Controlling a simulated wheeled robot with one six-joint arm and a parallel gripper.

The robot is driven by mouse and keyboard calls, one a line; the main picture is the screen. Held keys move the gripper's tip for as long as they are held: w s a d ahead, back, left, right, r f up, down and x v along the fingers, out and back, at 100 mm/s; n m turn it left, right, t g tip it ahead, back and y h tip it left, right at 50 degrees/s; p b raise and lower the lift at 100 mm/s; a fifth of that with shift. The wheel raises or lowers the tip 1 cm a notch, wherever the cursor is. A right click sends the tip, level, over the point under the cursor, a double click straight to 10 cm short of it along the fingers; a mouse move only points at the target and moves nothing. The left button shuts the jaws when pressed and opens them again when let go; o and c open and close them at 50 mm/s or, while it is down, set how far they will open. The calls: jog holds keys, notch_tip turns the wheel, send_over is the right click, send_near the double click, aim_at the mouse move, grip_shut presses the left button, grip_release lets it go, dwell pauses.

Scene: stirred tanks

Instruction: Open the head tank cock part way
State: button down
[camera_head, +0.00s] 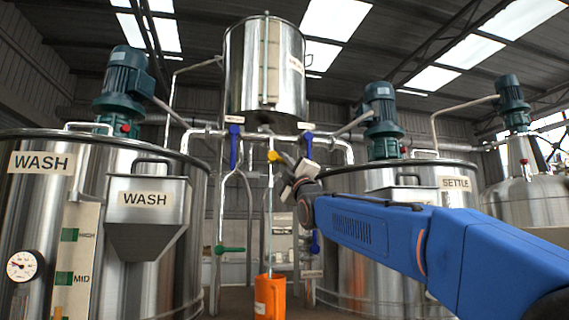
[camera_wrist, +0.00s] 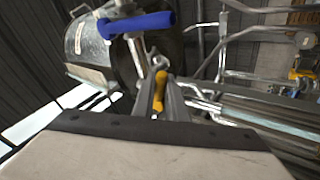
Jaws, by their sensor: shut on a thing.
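The head tank (camera_head: 265,65) is a steel cylinder mounted high in the middle of the head view. Below it is a yellow cock handle (camera_head: 273,156) on the pipework. My gripper (camera_head: 284,158) reaches it from the right, and the fingertips look small there. In the wrist view my gripper (camera_wrist: 160,82) has the yellow handle (camera_wrist: 160,92) between its two grey fingers, shut on it. The fingers hide part of the handle, and the cock's exact angle is hard to tell.
Blue handles stand left (camera_head: 235,146) and right (camera_head: 308,146) of the yellow one; one blue handle (camera_wrist: 138,23) is close in the wrist view. A green handle (camera_head: 230,249) and an orange container (camera_head: 270,297) are lower. Wash (camera_head: 40,215) and settle (camera_head: 455,200) tanks flank the pipes.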

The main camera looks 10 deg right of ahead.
jog(key=c, duration=1.8)
grip_release()
jog(key=shift+o, duration=0.2)
jog(key=v, duration=1.7)
jog(key=shift+f, duration=0.15)
jog(key=shift+s, duration=0.15)
